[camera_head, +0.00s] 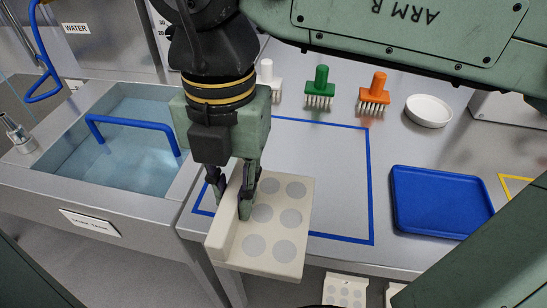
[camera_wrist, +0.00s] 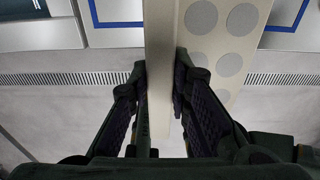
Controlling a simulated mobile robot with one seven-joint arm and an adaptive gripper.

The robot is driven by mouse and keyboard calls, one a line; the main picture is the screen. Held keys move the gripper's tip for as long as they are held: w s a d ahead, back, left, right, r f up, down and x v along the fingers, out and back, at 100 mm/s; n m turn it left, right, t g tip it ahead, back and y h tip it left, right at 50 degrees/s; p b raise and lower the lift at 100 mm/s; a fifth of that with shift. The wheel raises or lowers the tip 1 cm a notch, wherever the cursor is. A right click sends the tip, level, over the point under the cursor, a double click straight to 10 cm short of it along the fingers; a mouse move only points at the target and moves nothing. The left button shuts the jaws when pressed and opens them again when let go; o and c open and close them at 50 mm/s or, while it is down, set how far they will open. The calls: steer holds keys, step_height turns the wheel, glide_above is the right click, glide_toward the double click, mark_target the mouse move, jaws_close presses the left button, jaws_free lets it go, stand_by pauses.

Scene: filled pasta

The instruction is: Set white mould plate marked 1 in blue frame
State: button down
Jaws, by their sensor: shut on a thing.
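The white mould plate (camera_head: 292,200), off-white with several grey round cavities, is held at its raised left-hand wall by my gripper (camera_head: 231,200). I see no number on it. My gripper is shut on that wall, which also runs between the fingers (camera_wrist: 160,85) in the wrist view, with the plate's cavity face (camera_wrist: 215,55) to the right. The plate is over the counter's front edge, its near part beyond the edge. The blue frame (camera_head: 371,185), a taped outline on the steel counter, lies behind and below the plate. The plate and arm hide its front left part.
A water sink (camera_head: 125,165) with a blue rail is at left. White, green (camera_head: 319,90) and orange (camera_head: 374,95) brushes and a white bowl (camera_head: 428,110) stand behind the frame. A blue tray (camera_head: 440,202) lies to the right. Another plate (camera_head: 345,290) is below the counter edge.

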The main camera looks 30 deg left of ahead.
steer(key=w+a+p, duration=0.1)
steer(key=w, duration=0.4)
steer(key=w+a+f+p, duration=0.1)
steer(key=w, duration=0.4)
steer(key=w+a+p, duration=0.1)
steer(key=w+p, duration=0.1)
steer(key=w, duration=0.3)
steer(key=shift+w+a+f, duration=0.1)
steer(key=shift+w+f, duration=0.05)
steer(key=shift+f, duration=0.05)
steer(key=shift+f+p, duration=0.55)
steer(key=shift+f, duration=1.35)
steer(key=c, duration=1.5)
jaws_free()
steer(key=shift+r+p, duration=0.25)
steer(key=shift+p, duration=0.05)
steer(key=r+b, duration=0.1)
steer(key=r, duration=0.6)
steer(key=w+r+b, duration=0.1)
steer(key=r, duration=0.3)
steer(key=shift+a+r+b, duration=0.15)
steer(key=shift+r+b, duration=0.15)
steer(key=shift+r, duration=0.05)
